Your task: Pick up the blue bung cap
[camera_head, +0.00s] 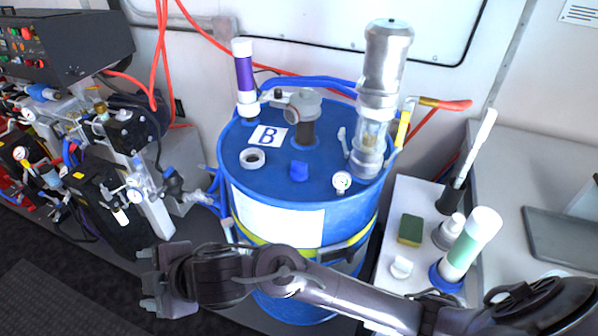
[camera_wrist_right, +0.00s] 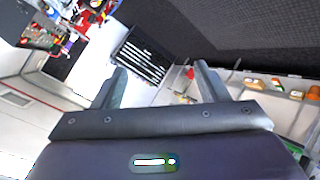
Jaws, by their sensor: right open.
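The blue bung cap (camera_head: 299,172) sits on top of the blue drum (camera_head: 345,208), near the front middle of the lid, in the head view. My right gripper (camera_head: 148,280) is to the left of the drum's front side and lower than its lid, pointing left, well apart from the cap. In the right wrist view its two fingers (camera_wrist_right: 162,82) are spread with nothing between them. The cap does not show in the right wrist view. My left gripper is in neither view.
A grey ring (camera_head: 252,158), a pump fitting (camera_head: 307,115), a metal cylinder (camera_head: 384,75), a purple-white tube (camera_head: 244,78) and a gauge (camera_head: 342,181) crowd the lid. A bench with a sponge (camera_head: 410,230) and bottles stands right. Machinery (camera_head: 125,150) stands left.

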